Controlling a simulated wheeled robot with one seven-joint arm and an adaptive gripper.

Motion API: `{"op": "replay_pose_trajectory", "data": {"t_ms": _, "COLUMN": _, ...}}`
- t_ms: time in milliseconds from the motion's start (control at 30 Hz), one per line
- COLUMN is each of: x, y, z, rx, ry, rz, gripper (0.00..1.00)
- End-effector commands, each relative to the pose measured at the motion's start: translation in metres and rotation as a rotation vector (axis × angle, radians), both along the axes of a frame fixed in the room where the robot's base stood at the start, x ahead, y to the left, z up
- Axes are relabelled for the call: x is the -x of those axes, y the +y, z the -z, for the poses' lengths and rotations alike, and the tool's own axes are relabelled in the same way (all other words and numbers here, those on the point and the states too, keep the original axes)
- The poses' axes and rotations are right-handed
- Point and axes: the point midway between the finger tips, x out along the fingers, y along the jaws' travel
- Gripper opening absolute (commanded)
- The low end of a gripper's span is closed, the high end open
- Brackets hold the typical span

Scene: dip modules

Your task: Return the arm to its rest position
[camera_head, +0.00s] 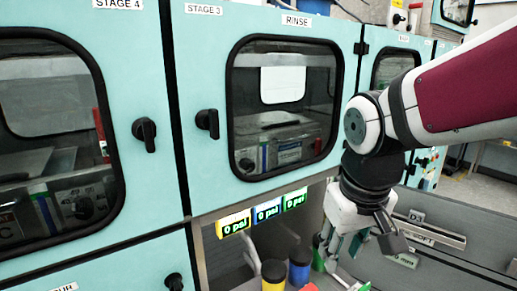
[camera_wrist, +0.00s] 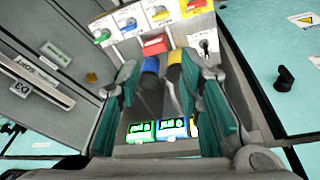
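My gripper (camera_head: 345,262) hangs at the lower right of the head view, below the dark wrist joint of my maroon and white arm. It points down in front of the alcove under the cabinet doors. In the wrist view my gripper (camera_wrist: 160,68) shows two teal-padded fingers spread apart, with nothing held between them. Beyond the fingers are a blue-topped dark cylinder (camera_wrist: 151,66) and a yellow-topped one (camera_wrist: 174,72); contact with them is not visible.
The teal cabinet has a RINSE door (camera_head: 215,170) with a black knob. Displays reading "0 psi" (camera_head: 266,212) line the alcove's upper edge. A grey drawer front (camera_head: 440,250) stands close right of my gripper. Colored valve handles (camera_wrist: 131,24) sit beyond the cylinders.

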Motion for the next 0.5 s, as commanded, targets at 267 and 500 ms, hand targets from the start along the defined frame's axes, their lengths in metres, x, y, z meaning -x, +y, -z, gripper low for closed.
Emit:
{"op": "replay_pose_trajectory", "data": {"t_ms": 267, "x": 0.087, "y": -0.039, "z": -0.031, "rx": -0.043, "ry": -0.091, "rz": 0.141, "gripper": 0.33}}
{"op": "replay_pose_trajectory", "data": {"t_ms": 500, "x": 0.131, "y": -0.051, "z": -0.032, "rx": -0.073, "ry": -0.134, "rz": 0.211, "gripper": 0.33}}
